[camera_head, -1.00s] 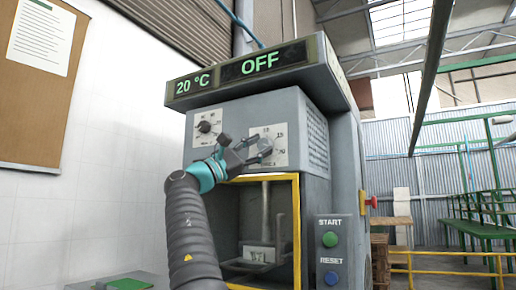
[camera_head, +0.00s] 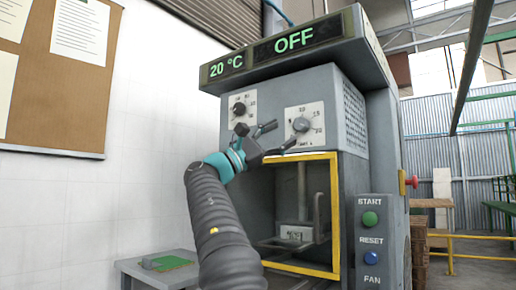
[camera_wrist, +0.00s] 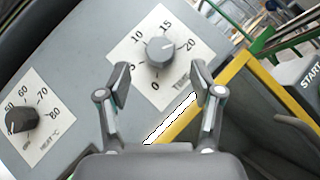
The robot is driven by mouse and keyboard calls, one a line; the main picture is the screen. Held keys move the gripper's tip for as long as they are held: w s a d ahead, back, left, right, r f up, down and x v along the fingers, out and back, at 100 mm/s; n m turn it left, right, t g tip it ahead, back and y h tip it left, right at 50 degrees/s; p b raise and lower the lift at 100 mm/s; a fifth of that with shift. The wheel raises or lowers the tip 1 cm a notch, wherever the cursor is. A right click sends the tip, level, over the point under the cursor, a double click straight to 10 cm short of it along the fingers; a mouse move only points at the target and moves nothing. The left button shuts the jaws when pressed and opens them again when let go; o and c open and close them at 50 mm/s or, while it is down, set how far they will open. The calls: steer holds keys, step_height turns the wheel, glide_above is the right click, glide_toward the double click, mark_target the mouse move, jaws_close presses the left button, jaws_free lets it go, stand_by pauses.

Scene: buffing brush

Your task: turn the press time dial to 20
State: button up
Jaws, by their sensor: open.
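The press time dial is a round grey knob (camera_head: 301,124) on a white plate, on the upper front of the grey press. In the wrist view the knob (camera_wrist: 160,50) shows marks from 0 to 20 around it; a faint pointer line seems to lean toward the 15–20 side, but I cannot tell the exact setting. My gripper (camera_head: 283,137) is open and empty, below and left of the knob in the head view. In the wrist view its two fingers (camera_wrist: 161,78) stand apart, with the knob beyond and between them, not gripped.
A dark temperature dial (camera_head: 239,108) sits left on the same panel. A yellow frame (camera_head: 336,215) surrounds the press opening just below. The display (camera_head: 293,41) overhangs above, reading 20 °C and OFF. START (camera_head: 370,218) and RESET (camera_head: 371,257) buttons are at right.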

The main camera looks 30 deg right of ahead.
steer(key=v, duration=0.7)
stand_by(0.4)
steer(key=s+f+n+t+y, duration=0.1)
steer(key=s+f+t+y, duration=0.2)
steer(key=f, duration=0.5)
steer(key=s+f+n+t+y, duration=0.1)
steer(key=f+t+y, duration=0.3)
steer(key=f, duration=0.4)
steer(key=s+f+n+t+y, duration=0.1)
steer(key=s+f+t+y, duration=0.2)
steer(key=f, duration=0.6)
steer(key=s+a+f+m+y, duration=0.2)
steer(key=s+a+f+y, duration=0.2)
steer(key=f, duration=0.6)
steer(key=s+a+f+m+y, duration=0.3)
steer(key=s+a+f+y, duration=0.2)
steer(key=s+a+f, duration=0.2)
steer(key=s+a+f+m+y, duration=0.2)
steer(key=s+a+f+y, duration=0.2)
steer(key=a+f, duration=0.5)
step_height(320, 180, down, 5)
steer(key=shift+s+f+m+t+y, duration=0.15)
steer(key=shift+s+m+t+y, duration=0.2)
steer(key=shift+s, duration=0.85)
steer(key=shift+a, duration=0.1)
